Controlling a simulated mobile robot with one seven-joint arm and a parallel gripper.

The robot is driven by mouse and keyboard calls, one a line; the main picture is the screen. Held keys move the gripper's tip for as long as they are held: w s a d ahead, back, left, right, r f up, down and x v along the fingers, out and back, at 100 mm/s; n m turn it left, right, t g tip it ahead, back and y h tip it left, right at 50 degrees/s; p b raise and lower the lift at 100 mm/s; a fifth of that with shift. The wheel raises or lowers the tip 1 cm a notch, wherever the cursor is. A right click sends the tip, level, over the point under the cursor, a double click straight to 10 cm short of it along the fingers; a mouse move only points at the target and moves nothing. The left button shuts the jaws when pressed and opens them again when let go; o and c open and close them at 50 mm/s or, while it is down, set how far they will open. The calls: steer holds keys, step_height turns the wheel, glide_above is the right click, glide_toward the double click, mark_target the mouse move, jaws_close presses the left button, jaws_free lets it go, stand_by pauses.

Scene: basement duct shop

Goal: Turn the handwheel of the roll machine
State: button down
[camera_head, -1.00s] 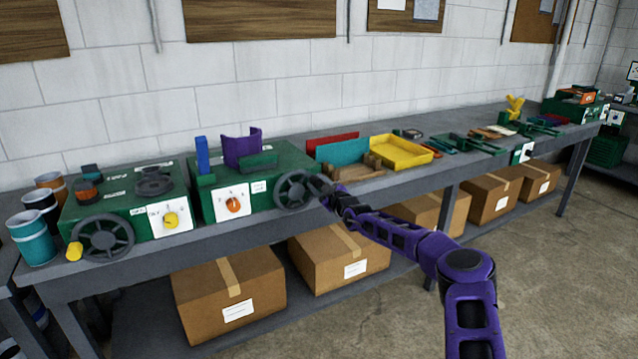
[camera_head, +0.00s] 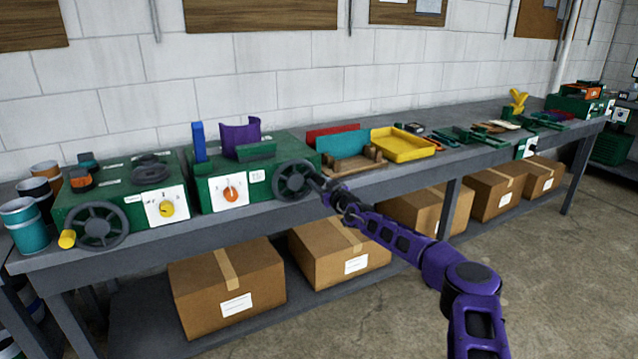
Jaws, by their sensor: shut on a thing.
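A green machine box (camera_head: 275,150) stands on the bench, with a curved purple sheet (camera_head: 240,137) and a blue upright piece (camera_head: 199,142) on top. Its front has a white panel with an orange knob (camera_head: 231,194). A dark spoked handwheel (camera_head: 279,181) is at its right front corner. My gripper (camera_head: 315,183) is at the right side of this wheel's rim, shut on it; the fingers are small and dark, so the exact grip is hard to see. A second green machine (camera_head: 115,188) on the left has its own dark handwheel (camera_head: 100,226) and a yellow knob (camera_head: 167,209).
Cups (camera_head: 24,225) stand at the bench's left end. Cardboard boxes (camera_head: 227,288) fill the lower shelf. The floor (camera_head: 560,260) in front is clear at right.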

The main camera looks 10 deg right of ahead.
steer(key=shift+f, duration=0.1)
steer(key=c, duration=0.7)
jaws_free()
steer(key=shift+c, duration=0.2)
steer(key=shift+s+d+r+p, duration=0.2)
steer(key=shift+s+r+p, duration=0.1)
steer(key=shift+s+p, duration=0.2)
steer(key=p+v, duration=0.3)
steer(key=v, duration=1.3)
steer(key=shift+s+f, duration=0.2)
steer(key=shift+f, duration=0.05)
